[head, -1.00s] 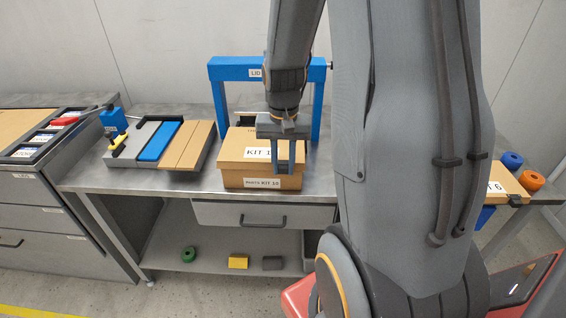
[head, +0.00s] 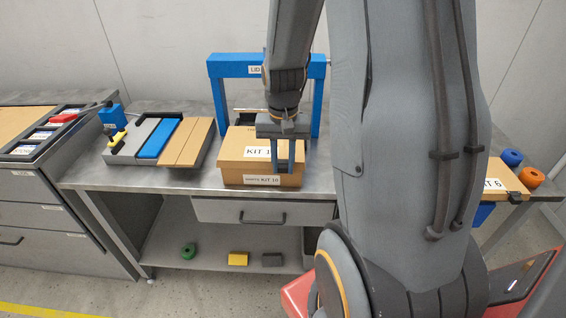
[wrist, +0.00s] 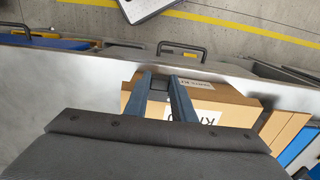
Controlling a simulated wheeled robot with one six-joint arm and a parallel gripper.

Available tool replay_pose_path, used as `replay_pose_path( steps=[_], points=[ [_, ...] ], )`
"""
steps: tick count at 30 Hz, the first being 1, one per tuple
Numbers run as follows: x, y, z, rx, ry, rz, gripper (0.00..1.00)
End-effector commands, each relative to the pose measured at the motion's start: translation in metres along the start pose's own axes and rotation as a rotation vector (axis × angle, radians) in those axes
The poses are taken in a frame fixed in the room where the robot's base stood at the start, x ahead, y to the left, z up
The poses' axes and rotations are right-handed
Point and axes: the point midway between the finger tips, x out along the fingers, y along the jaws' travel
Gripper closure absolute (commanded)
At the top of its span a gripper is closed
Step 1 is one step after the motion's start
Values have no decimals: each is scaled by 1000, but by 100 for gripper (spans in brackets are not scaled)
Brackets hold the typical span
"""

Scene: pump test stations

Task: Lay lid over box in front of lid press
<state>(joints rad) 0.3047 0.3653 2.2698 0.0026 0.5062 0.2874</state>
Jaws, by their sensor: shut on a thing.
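The cardboard box (head: 263,180), labelled as parts kit 10, stands on the steel bench in front of the blue lid press (head: 214,88). A cardboard lid (head: 236,150) with a KIT 10 label covers its top; whether it sits fully down all round is unclear. My gripper (head: 284,170) is at the front right of the lid, fingers pointing down, shut on the lid. The exact grip is hidden by the fingers.
A grey tray with a blue strip (head: 160,138) and tan boards (head: 187,143) lies left of the box. Kit 6 box (head: 505,176) and coloured rings stand at the right. Bare bench (head: 325,182) lies right of the box.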

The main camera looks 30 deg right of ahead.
Motion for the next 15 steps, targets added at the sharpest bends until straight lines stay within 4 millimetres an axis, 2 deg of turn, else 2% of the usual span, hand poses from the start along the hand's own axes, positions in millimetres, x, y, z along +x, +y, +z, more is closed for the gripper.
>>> replay_pose_path(
  steps=[12,13,15],
  points=[
    [2,0,0,0,0,0,100],
    [2,0,0,0,0,0,76],
    [2,0,0,0,0,0,64]
  ],
)
